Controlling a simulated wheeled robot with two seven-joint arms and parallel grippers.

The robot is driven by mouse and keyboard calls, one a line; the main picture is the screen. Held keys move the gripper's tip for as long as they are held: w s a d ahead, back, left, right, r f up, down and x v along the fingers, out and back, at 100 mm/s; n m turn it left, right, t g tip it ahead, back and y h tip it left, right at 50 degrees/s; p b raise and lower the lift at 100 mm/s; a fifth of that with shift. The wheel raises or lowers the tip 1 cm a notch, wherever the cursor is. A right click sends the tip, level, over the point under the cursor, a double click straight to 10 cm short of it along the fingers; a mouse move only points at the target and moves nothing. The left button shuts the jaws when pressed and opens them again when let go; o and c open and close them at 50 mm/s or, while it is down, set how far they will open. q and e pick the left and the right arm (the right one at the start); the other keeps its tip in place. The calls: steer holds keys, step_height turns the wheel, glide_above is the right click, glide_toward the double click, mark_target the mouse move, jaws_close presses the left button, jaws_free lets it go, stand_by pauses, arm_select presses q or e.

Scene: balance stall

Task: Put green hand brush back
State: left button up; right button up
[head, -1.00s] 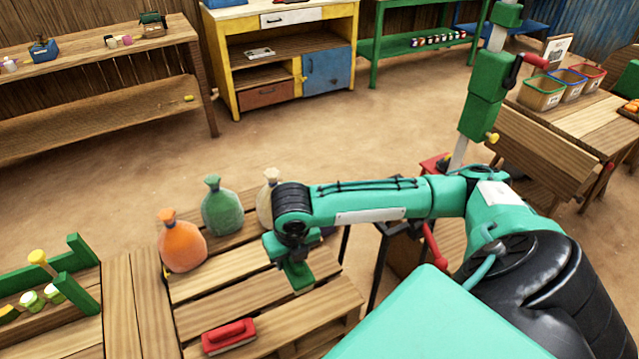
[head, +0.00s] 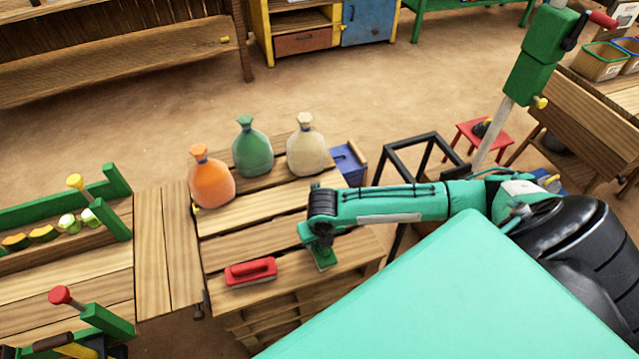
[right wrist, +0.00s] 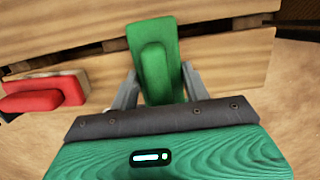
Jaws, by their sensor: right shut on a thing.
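The green hand brush (head: 323,258) is at the front right part of the slatted wooden pallet table (head: 240,216). My right gripper (right wrist: 160,72) is shut on it, with one grey finger on each side of its block. In the right wrist view the green brush (right wrist: 155,48) lies over the slats; I cannot tell whether it touches them. A red hand brush (head: 250,272) lies on the slats to its left, apart from it, and also shows in the right wrist view (right wrist: 42,96). My left gripper is not in view.
An orange sack (head: 211,180), a green sack (head: 252,150) and a cream sack (head: 305,148) stand along the back of the pallet table. A blue box (head: 348,163) and a black frame (head: 425,150) are beyond its right side. Bare slats lie between the sacks and the brushes.

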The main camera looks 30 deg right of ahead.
steer(key=shift+f, duration=1)
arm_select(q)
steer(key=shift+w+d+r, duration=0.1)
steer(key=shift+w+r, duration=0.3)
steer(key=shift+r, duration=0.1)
arm_select(e)
steer(key=o, duration=0.9)
steer(key=shift+f, duration=0.1)
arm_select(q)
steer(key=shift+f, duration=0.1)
arm_select(e)
steer(key=shift+o, duration=0.2)
